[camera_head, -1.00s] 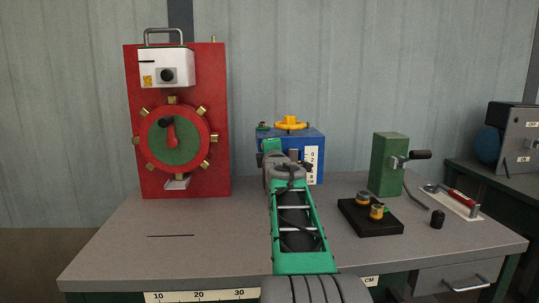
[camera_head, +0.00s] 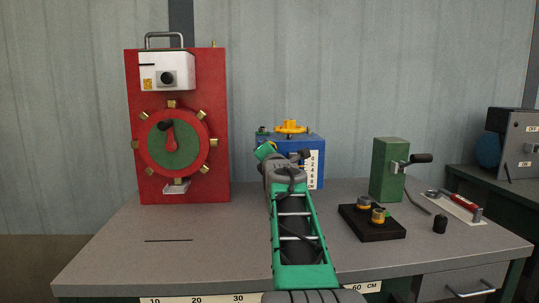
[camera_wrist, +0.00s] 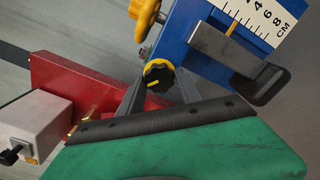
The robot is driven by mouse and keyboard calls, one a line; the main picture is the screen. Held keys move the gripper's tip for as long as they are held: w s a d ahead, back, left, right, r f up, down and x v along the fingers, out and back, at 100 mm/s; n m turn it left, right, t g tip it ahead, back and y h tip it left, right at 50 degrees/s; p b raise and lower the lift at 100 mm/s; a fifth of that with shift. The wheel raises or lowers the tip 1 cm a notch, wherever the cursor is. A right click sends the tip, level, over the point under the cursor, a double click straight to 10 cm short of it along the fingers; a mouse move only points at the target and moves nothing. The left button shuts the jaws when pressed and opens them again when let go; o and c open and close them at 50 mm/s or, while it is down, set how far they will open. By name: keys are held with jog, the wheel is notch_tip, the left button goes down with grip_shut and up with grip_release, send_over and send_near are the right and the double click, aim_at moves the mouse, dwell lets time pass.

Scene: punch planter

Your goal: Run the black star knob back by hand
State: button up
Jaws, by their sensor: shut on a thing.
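The black star knob (camera_wrist: 158,74) is in the wrist view, at the blue box's edge, with a yellow mark on its face and yellow at its rim. My gripper (camera_wrist: 160,86) has its grey fingers on either side of the knob and is shut on it. The blue box (camera_wrist: 200,24) carries a yellow handwheel (camera_wrist: 146,14) and a white centimetre scale (camera_wrist: 268,18). In the head view the blue box (camera_head: 318,148) stands at the back of the bench; my wrist hides the knob and fingertips there.
A grey bracket with a black end (camera_wrist: 262,84) sticks out beside the scale. A red panel (camera_head: 217,120) with a dial stands to the left. A black tray (camera_head: 370,236) and a green block with a crank (camera_head: 388,168) are to the right. The bench's front left is clear.

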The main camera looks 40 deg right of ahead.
jog(key=shift+r, duration=0.1)
jog(key=o, duration=1.4)
jog(key=shift+c, duration=0.2)
jog(key=v, duration=0.7)
jog(key=shift+s+a+p, duration=0.2)
jog(key=shift+s+p, duration=0.1)
jog(key=shift+p, duration=0.05)
jog(key=v, duration=0.7)
jog(key=shift+s+a+p, duration=0.25)
jog(key=shift+s+p, duration=0.1)
jog(key=shift+p, duration=0.1)
